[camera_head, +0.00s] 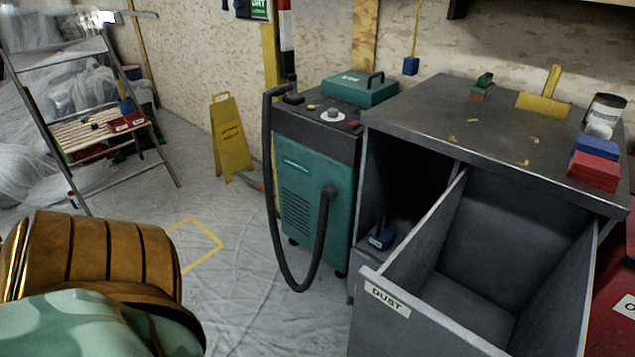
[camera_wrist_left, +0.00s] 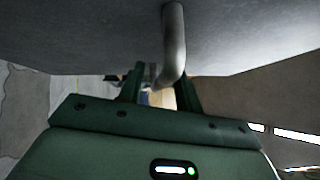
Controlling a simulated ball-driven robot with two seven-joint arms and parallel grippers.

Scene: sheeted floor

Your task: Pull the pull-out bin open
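The pull-out bin (camera_head: 402,262) is a grey open-topped box with a "DUST" label (camera_head: 387,296). In the head view it stands well out from the grey cabinet (camera_head: 385,130), and its empty-looking inside shows. In the left wrist view the underside or face of a grey panel (camera_wrist_left: 90,35) fills the top, with a curved grey bar handle (camera_wrist_left: 173,45). My left gripper (camera_wrist_left: 160,92) has its two dark fingers apart, with the handle's lower bend in front of or between them; contact is unclear. The head view shows neither gripper. My right gripper is not in view.
A teal machine (camera_head: 308,190) with a black hose stands left of the cabinet. A yellow floor sign (camera_head: 230,138) and a stepladder (camera_head: 95,115) are further left. Blocks (camera_head: 594,170) and a can (camera_head: 604,108) sit on the cabinet top. The sheeted floor (camera_head: 235,285) left of the bin is clear.

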